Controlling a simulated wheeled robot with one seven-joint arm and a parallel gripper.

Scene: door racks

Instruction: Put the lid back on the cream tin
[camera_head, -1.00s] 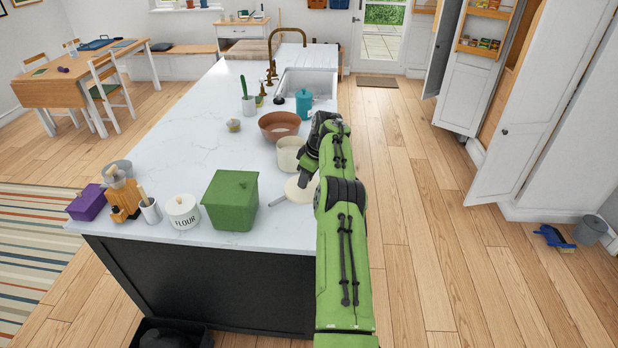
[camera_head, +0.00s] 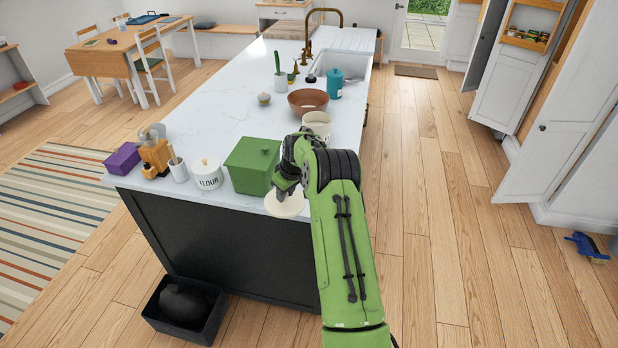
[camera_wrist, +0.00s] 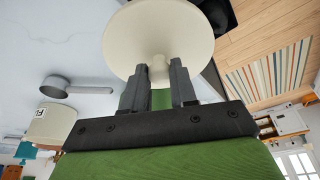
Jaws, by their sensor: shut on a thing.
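The cream tin (camera_head: 317,120) stands on the white island top at its right side, partly hidden behind my arm. It also shows in the wrist view (camera_wrist: 48,126), with its label at one edge. The round cream lid (camera_head: 285,206) is in my gripper (camera_head: 287,187), apart from the tin and nearer the island's front end. In the wrist view my gripper (camera_wrist: 160,74) has its two fingers closed on the lid's knob, and the lid's disc (camera_wrist: 158,32) faces across the fingertips. The gap between lid and counter is hard to judge.
A green lidded box (camera_head: 250,167) stands just left of the lid. A flour jar (camera_head: 207,175) is further left. A brown bowl (camera_head: 308,102) stands behind the tin. The wrist view shows a grey round item with a handle (camera_wrist: 56,86) on the counter.

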